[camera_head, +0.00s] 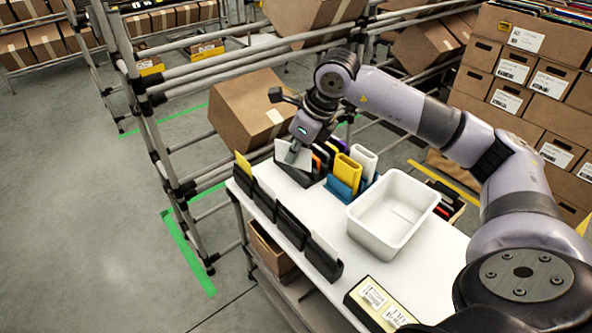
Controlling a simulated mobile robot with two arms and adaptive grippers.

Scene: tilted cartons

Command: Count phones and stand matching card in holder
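My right gripper (292,154) is low over the far end of the white table. Its fingers look closed on a white card (304,154), which stands at a black holder (294,175); I cannot tell whether it rests in it. Beside it, phone-like slabs stand in a group: a yellow one (347,171) and a white one (364,158) in blue stands (339,189), with dark and orange ones behind. Black card holders line the left edge, with a yellow card (243,165), white cards (265,187) (325,246) and a dark one (293,220). My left gripper is out of view.
An empty white bin (433,196) stands on the table (333,225). A black-edged box with labels (378,304) is at the near end. A tilted carton (245,108) on a pipe rack is just behind my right gripper. Stacked cartons (500,92) stand at right.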

